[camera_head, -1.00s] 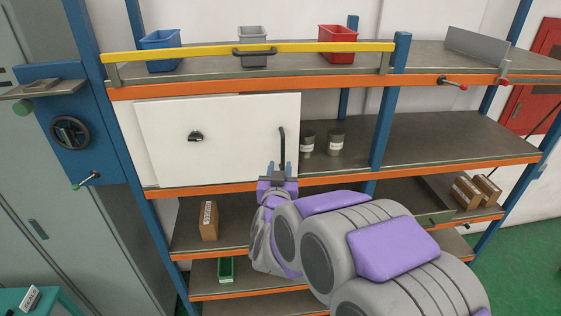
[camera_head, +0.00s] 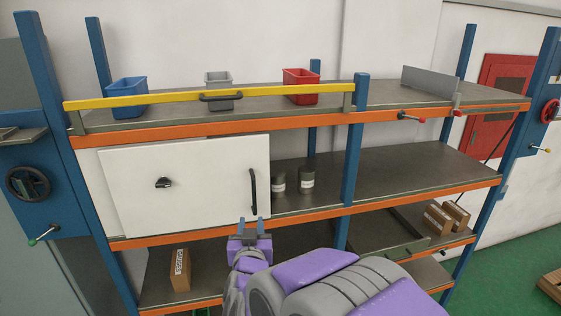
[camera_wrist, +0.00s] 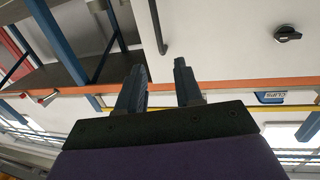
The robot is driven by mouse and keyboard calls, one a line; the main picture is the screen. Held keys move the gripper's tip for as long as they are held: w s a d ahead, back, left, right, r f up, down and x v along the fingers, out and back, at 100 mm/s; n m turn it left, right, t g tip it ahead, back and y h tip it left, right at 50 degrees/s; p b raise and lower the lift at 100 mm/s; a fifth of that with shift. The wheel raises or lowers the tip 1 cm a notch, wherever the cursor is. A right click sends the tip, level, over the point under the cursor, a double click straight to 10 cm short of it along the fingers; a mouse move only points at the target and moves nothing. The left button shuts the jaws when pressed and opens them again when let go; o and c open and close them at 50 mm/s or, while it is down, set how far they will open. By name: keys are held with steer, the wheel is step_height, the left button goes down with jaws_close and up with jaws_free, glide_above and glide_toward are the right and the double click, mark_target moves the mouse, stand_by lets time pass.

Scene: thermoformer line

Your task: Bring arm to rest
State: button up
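My gripper (camera_head: 255,228) is in front of the shelf rack, just below the lower right part of the white door panel. In the wrist view my gripper (camera_wrist: 159,82) shows two blue fingers standing apart with nothing between them. The white door panel (camera_head: 205,205) has a black vertical handle (camera_head: 254,191) near its right edge and a black knob (camera_head: 163,183). In the wrist view the handle (camera_wrist: 158,28) appears beyond the fingers, and I see no contact. My purple and grey arm reaches in from the bottom.
A blue bin (camera_head: 127,97), a grey bin (camera_head: 218,92) and a red bin (camera_head: 301,87) stand on the top shelf behind a yellow bar (camera_head: 290,95). Two canisters (camera_head: 307,180) stand right of the panel. Cardboard boxes (camera_head: 181,270) sit on the lower shelf.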

steer(key=s+d+f+n+g+y+b, duration=0.1)
steer(key=s+d+f+g+b, duration=0.4)
steer(key=s+f, duration=0.25)
steer(key=s+d+f+g+b, duration=0.5)
steer(key=s+f, duration=0.1)
steer(key=f, duration=0.3)
steer(key=s+d+f+g+h+b, duration=0.1)
steer(key=s+d+f+g+b, duration=0.1)
steer(key=s+d, duration=0.3)
steer(key=s+d+f+m+g+h+b, duration=0.1)
steer(key=s+d+f+g+b, duration=0.2)
steer(key=s, duration=0.9)
steer(key=s+d+f+m+g+h+b, duration=0.1)
steer(key=s+d+f+g+b, duration=0.2)
steer(key=s+d, duration=0.4)
steer(key=shift+s+d+f+g, duration=0.25)
steer(key=shift+s+f+g, duration=0.4)
steer(key=shift+s, duration=0.55)
steer(key=shift+w+a, duration=0.1)
